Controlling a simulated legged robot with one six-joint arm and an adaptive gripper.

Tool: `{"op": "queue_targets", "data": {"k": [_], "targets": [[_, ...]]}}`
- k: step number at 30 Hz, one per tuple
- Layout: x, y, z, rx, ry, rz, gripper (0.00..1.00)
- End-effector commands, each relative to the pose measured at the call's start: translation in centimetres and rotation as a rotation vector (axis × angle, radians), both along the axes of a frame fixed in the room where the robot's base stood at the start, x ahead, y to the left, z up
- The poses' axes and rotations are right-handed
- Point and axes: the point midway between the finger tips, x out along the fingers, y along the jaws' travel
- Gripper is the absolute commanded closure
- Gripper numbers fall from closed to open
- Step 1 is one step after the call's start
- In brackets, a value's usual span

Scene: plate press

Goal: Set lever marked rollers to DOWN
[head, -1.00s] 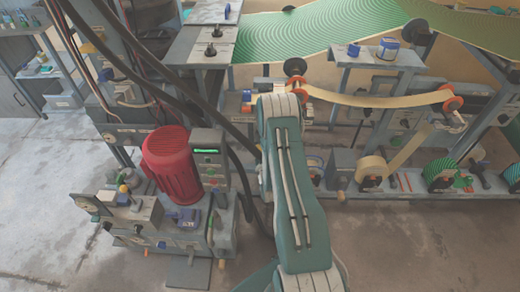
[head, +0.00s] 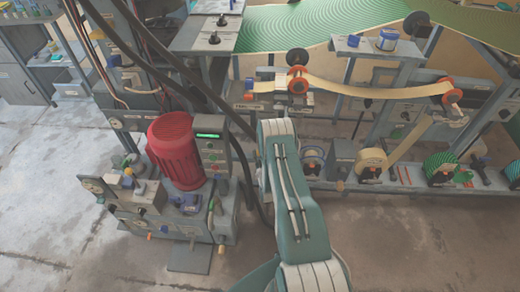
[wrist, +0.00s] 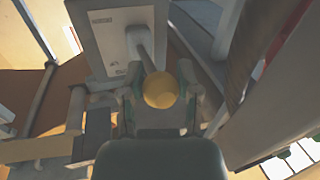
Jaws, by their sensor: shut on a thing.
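In the wrist view a lever with a round yellow knob (wrist: 160,90) and a grey shaft (wrist: 145,54) comes out of a pale panel (wrist: 118,42). The panel has a small label plate (wrist: 102,18) and marks beside the slot, too small to read. My gripper (wrist: 161,101) is shut on the yellow knob, with a finger at each side of it. The shaft leans slightly to the left above the knob. In the head view my arm hides the gripper, and I cannot pick out this lever there.
A red motor (head: 175,150) stands on the machine left of my arm, with a control box (head: 212,152) beside it. Orange-flanged rollers (head: 298,86) and a cream web (head: 375,95) lie behind. Bare floor is open at the front left (head: 45,200).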

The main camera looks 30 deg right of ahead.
Motion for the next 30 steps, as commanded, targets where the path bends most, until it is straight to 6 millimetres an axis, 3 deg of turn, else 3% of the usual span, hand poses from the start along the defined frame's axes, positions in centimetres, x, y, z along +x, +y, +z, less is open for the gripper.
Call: {"op": "queue_targets", "data": {"k": [3, 12, 30], "targets": [[0.2, -0.1, -1.3, -0.041, -0.054, 0.003, 1.0], [0.8, -0.5, -2.5, -0.125, -0.168, 0.002, 1.0], [1.2, -0.8, -2.8, -0.164, -0.221, 0.002, 1.0]]}}
